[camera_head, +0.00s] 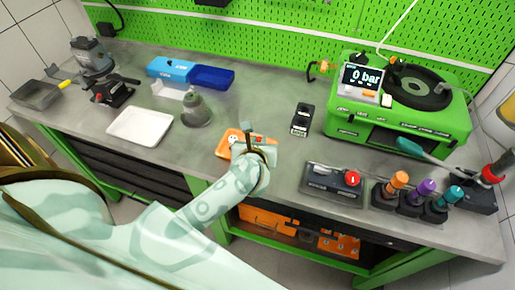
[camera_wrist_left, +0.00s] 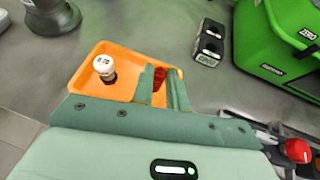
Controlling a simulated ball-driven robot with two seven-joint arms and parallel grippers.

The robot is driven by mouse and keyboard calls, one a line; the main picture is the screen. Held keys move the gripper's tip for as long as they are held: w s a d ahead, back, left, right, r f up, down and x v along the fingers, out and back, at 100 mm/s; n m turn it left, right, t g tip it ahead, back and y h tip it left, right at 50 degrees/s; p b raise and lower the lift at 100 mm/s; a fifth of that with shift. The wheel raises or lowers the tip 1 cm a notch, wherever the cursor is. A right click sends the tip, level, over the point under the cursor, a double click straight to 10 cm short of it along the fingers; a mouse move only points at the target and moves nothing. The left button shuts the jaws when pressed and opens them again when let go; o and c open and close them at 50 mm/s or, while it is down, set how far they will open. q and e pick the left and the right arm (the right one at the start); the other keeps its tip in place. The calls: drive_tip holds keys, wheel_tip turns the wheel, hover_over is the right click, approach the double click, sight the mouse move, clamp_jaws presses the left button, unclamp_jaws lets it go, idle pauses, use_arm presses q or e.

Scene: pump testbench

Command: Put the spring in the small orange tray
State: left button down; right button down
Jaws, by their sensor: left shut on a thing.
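The small orange tray (camera_head: 223,146) lies on the grey bench in front of me. It also shows in the left wrist view (camera_wrist_left: 127,57), with a white round-topped piece (camera_wrist_left: 103,66) standing in it. My left gripper (camera_head: 257,142) is over the right part of the tray, pointing down. In the left wrist view my left gripper (camera_wrist_left: 161,82) is shut on a small red thing (camera_wrist_left: 159,76), which seems to be the spring. The fingers hide most of it, and I cannot tell whether it touches the tray floor. My right gripper is not in view.
A black device (camera_head: 302,119) stands right of the tray, before the green pump testbench (camera_head: 400,120). A box with a red button (camera_head: 332,182) and several colour-capped bottles (camera_head: 396,190) stand at the front right. A white tray (camera_head: 140,126) and a grey-green cone-shaped part (camera_head: 196,112) are on the left.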

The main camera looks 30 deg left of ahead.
use_arm(q)
drive_tip(key=f, duration=0.3)
drive_tip(key=w+f+b, duration=0.1)
drive_tip(key=shift+a+f, duration=0.25)
drive_tip(key=shift+a, duration=0.1)
drive_tip(key=shift+f, duration=0.15)
drive_tip(key=c, duration=1.4)
unclamp_jaws()
drive_tip(key=shift+s+d+r, duration=0.2)
drive_tip(key=shift+s+r, duration=0.1)
drive_tip(key=shift+r, duration=0.05)
drive_tip(key=p+v, duration=0.1)
drive_tip(key=v, duration=1)
drive_tip(key=shift+s+p, duration=0.2)
drive_tip(key=shift+p, duration=0.1)
